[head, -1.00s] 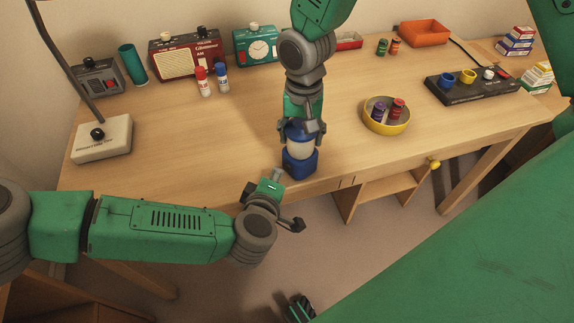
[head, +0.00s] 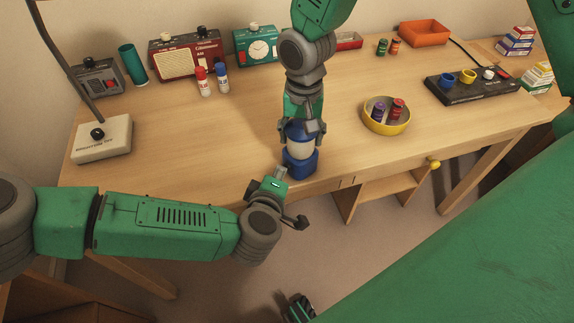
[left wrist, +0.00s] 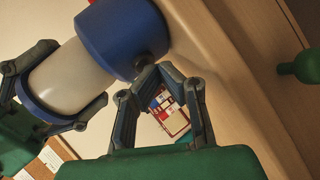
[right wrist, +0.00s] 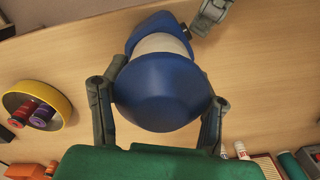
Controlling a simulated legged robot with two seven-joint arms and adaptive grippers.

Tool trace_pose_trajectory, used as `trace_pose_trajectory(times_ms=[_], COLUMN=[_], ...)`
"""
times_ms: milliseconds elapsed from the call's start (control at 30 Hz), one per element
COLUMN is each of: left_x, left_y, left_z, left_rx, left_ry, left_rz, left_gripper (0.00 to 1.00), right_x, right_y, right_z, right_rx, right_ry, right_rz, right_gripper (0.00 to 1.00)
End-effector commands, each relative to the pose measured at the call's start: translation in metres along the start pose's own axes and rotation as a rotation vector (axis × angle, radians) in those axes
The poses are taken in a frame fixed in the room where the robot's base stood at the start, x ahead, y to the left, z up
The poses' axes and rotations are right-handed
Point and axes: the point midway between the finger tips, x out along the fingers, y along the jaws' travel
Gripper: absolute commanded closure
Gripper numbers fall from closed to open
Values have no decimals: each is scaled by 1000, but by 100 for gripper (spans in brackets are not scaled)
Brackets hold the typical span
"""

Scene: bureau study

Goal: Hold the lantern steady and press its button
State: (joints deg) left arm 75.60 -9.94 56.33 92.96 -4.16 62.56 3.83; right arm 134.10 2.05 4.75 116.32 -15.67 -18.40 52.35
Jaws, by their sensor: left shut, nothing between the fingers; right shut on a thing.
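The lantern (head: 301,165), with a blue base, pale globe and blue cap, stands upright at the desk's front edge. My right gripper (head: 302,130) is shut on its upper part from above; in the right wrist view its fingers flank the blue cap (right wrist: 165,88). My left gripper (head: 284,171) is shut and empty beside the base. In the left wrist view its joined fingertips (left wrist: 153,72) are at a small dark button (left wrist: 150,59) on the blue base (left wrist: 115,35). I cannot tell whether they touch it.
A yellow bowl (head: 372,126) with spools stands right of the lantern. The desk around the lantern is clear.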

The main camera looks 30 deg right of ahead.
Motion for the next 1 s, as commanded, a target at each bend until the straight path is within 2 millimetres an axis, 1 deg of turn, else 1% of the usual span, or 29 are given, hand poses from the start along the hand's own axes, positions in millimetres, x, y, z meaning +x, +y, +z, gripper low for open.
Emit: trace_pose_trajectory(times_ms=[1000], left_x=[5], left_y=[4], left_z=[3], left_rx=[1], left_ry=[0], left_rz=[1], left_gripper=[100], right_x=[0], right_y=[-1], right_z=[0], right_rx=[0], right_ry=[0], right_rz=[-1], right_gripper=[87])
